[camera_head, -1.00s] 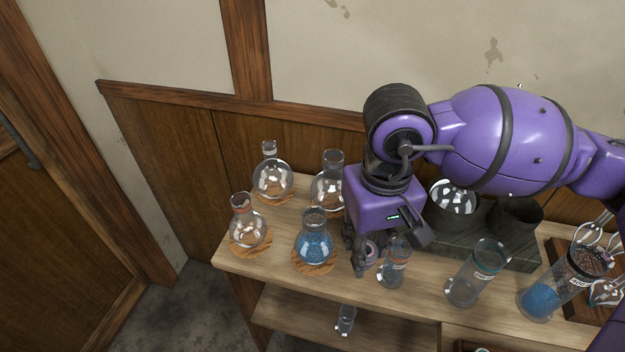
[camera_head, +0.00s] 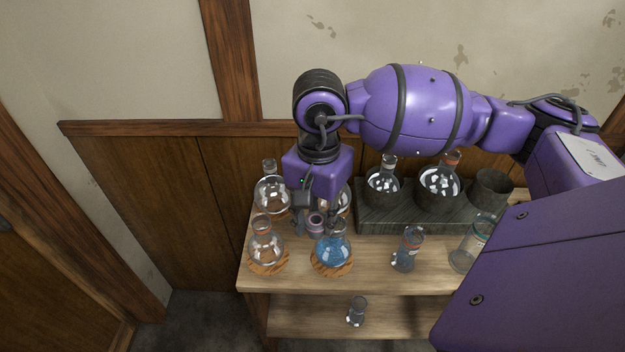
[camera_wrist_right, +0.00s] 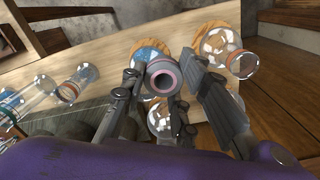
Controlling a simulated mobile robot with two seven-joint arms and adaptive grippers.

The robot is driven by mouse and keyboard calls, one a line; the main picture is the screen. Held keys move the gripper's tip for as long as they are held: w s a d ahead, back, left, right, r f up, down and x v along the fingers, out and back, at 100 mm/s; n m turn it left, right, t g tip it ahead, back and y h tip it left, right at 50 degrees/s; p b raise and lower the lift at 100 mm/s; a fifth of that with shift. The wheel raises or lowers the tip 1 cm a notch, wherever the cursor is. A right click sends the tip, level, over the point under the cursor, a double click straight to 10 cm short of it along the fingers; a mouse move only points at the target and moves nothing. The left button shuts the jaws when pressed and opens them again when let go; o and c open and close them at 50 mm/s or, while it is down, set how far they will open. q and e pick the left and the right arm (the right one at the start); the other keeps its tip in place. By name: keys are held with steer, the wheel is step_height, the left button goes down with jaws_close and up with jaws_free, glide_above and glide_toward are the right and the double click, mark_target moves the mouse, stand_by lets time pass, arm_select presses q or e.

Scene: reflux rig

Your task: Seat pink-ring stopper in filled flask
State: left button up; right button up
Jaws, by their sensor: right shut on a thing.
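My right gripper (camera_head: 314,222) is shut on the pink-ring stopper (camera_head: 317,219), a grey-white hollow piece with a pink ring. In the right wrist view, the stopper (camera_wrist_right: 162,76) sits between the two fingers (camera_wrist_right: 168,92). The filled flask (camera_head: 333,250) holds blue material and stands upright on a cork mat (camera_head: 331,269). In the head view the stopper appears just left of the flask's neck; their exact gap is unclear. The wrist view shows the flask's blue contents (camera_wrist_right: 149,54) partly hidden behind the stopper. My left gripper is out of view.
A clear round flask (camera_head: 265,250) stands left of the filled one, with another (camera_head: 271,195) behind. One more behind my gripper is partly hidden. A grey block (camera_head: 375,218) with flasks stands at the back. A small bottle (camera_head: 406,252) stands to the right.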

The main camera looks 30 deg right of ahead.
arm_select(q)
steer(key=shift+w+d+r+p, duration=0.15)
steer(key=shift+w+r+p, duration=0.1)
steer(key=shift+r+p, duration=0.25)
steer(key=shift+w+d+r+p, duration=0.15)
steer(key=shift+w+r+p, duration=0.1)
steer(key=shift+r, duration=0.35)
arm_select(e)
steer(key=d+m, duration=0.1)
steer(key=m, duration=0.2)
steer(key=d+m, duration=0.2)
steer(key=d+r+m, duration=0.1)
steer(key=m, duration=0.2)
steer(key=shift+w+d+m, duration=0.25)
steer(key=shift+d+m, duration=0.05)
steer(key=shift+d, duration=0.05)
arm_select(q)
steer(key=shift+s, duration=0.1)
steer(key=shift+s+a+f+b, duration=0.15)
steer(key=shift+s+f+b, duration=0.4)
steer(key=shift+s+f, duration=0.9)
arm_select(e)
steer(key=shift+f, duration=1.1)
